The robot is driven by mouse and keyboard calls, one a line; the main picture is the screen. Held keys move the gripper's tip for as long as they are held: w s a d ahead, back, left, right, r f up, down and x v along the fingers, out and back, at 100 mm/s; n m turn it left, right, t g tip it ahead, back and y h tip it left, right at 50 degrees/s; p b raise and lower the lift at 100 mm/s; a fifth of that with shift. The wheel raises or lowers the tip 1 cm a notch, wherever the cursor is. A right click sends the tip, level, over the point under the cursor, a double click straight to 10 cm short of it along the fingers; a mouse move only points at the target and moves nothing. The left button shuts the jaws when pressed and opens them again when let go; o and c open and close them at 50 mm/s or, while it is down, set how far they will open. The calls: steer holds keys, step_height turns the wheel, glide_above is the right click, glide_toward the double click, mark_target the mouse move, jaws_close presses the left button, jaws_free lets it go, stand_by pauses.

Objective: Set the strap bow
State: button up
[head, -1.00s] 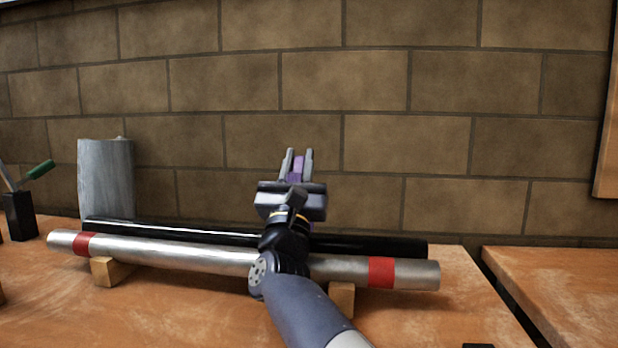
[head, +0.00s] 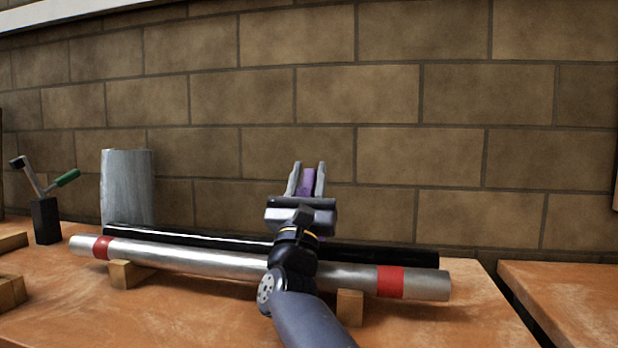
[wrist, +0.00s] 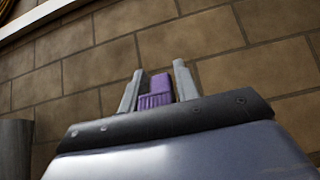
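My gripper (head: 307,180) points up and away in front of the brick wall, above the tubes. A purple ribbed piece (wrist: 155,92), which may be the strap bow, sits between its two grey fingers, which appear shut on it. It also shows in the head view (head: 307,181). A silver tube (head: 200,258) with a red band (head: 102,247) at the left and another (head: 390,282) at the right lies on wooden blocks (head: 127,273). My arm hides part of the tube's middle.
A black tube (head: 190,237) lies just behind the silver one. A grey upright piece (head: 127,188) stands behind the tubes at left. A black holder (head: 45,220) with a green-handled tool (head: 67,178) stands further left. A gap separates the bench from another orange surface (head: 570,290) at right.

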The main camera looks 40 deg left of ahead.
mark_target(305, 192)
steer(key=shift+o, duration=1.3)
steer(key=shift+s+d+f, duration=0.15)
steer(key=shift+s+f, duration=0.2)
steer(key=shift+f, duration=0.05)
steer(key=shift+v, duration=1.05)
steer(key=s+d, duration=0.5)
steer(key=s, duration=0.5)
steer(key=shift+s+d+p, duration=0.2)
steer(key=shift+d+p, duration=0.15)
steer(key=shift+d, duration=0.05)
steer(key=shift+c, duration=0.4)
